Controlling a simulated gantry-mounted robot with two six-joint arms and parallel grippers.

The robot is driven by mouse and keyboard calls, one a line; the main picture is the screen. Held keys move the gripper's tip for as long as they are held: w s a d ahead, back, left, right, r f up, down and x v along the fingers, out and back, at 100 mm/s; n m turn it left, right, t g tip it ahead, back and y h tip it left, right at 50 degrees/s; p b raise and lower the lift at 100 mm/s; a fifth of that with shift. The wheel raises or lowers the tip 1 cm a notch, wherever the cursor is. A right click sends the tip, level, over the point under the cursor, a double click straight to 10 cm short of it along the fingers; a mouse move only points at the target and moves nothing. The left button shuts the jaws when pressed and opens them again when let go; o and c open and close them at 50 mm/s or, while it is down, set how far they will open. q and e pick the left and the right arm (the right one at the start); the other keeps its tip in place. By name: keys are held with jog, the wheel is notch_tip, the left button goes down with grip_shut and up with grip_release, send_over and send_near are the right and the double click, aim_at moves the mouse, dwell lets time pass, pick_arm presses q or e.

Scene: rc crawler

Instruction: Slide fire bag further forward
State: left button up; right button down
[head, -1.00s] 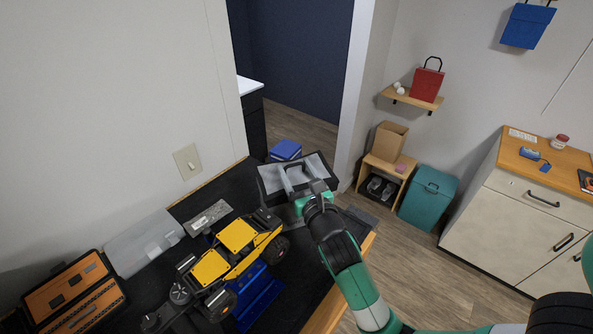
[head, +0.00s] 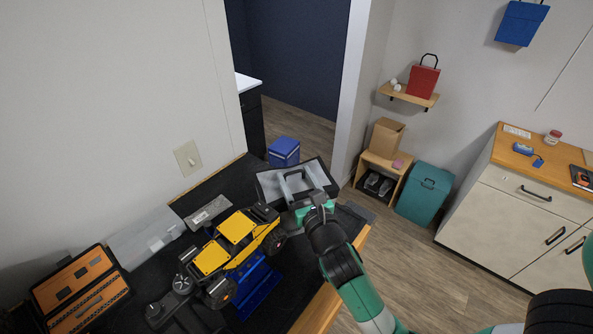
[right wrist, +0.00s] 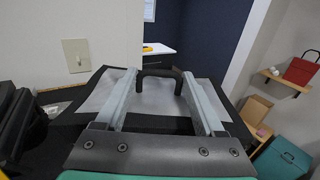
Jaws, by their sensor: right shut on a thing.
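The fire bag (head: 268,187) is a silver-grey bag with black edges and a black handle, standing at the far right part of the black bench mat. My right gripper (head: 305,207) is at its near side in the head view. In the right wrist view, the two grey fingers of the right gripper (right wrist: 160,100) reach over the bag (right wrist: 95,98), either side of the black handle (right wrist: 162,72). The gripper is shut on the bag, but the exact contact is partly hidden. My left gripper is not in view.
A yellow crawler (head: 237,228) on a blue stand (head: 262,290) is close left of my right gripper. An orange-and-black case (head: 80,290) is at the lower left. A blue box (head: 284,151) stands beyond the bench. The bench's wooden edge (head: 322,308) is close on the right.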

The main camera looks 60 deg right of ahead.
jog(key=shift+v, duration=0.85)
jog(key=shift+w+a, duration=0.1)
grip_release()
jog(key=p+v, duration=0.1)
jog(key=v, duration=1)
jog(key=shift+s+a, duration=0.2)
